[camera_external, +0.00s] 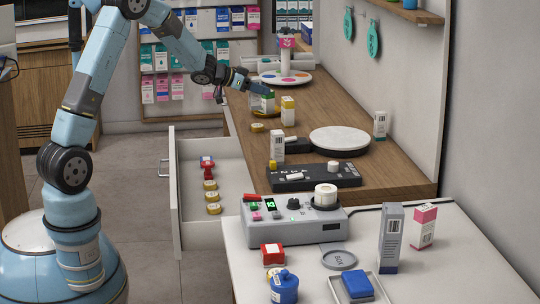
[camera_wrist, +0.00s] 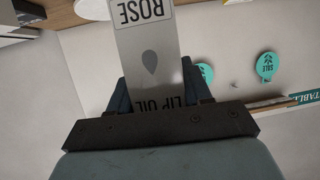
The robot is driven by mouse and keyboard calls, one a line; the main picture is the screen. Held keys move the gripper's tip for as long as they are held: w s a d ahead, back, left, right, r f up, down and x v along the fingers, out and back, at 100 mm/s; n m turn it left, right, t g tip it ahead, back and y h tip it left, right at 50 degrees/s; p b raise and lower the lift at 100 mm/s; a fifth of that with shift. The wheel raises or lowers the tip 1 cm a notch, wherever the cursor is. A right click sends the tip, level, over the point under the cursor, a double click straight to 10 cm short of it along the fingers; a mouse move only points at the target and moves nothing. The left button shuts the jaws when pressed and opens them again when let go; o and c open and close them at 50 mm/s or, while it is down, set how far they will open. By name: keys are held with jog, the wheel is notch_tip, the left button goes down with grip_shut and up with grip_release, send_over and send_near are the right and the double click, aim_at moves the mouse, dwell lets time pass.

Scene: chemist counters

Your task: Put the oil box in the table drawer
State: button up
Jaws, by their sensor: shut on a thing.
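My gripper (camera_external: 256,89) is at the back of the wooden counter, reaching from the left. In the wrist view my gripper (camera_wrist: 157,85) is shut on the oil box (camera_wrist: 152,50), a grey box lettered ROSE and LIP OIL with a drop mark, upside down in that view. In the outside view the held box is small and hard to tell from the boxes near the fingertips. The table drawer (camera_external: 174,205) stands open at the left side of the counter, nearer the camera than my gripper. Small yellow tins and a red and blue item lie in it.
A yellow and white box (camera_external: 288,110) stands close to the right of my gripper. A white round plate (camera_external: 338,138), a black panel (camera_external: 315,178) and a grey device (camera_external: 295,222) stand nearer the camera. The open floor lies left of the drawer.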

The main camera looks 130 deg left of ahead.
jog(key=w+d+f+m+t+h, duration=0.15)
jog(key=d+f+m+h, duration=0.25)
jog(key=d+f, duration=0.7)
jog(key=w+d+f+m+t+h, duration=0.1)
jog(key=d+f+m+t+h, duration=0.25)
jog(key=d+f, duration=0.8)
jog(key=shift+w+d+f+m+h, duration=0.4)
jog(key=shift+w+f+m+h, duration=0.1)
jog(key=shift+w+f, duration=0.95)
jog(key=shift+w+d+f+m+h, duration=0.4)
jog(key=shift+w+f+h, duration=0.15)
jog(key=shift+w+f, duration=0.9)
jog(key=shift+w+d+f+m+h, duration=0.35)
jog(key=shift+w+f+m+h, duration=0.15)
jog(key=shift+w+f, duration=0.95)
jog(key=shift+w+r, duration=0.1)
jog(key=shift+w, duration=0.05)
jog(key=o, duration=1)
jog(key=shift+o, duration=0.2)
jog(key=shift+v, duration=2.05)
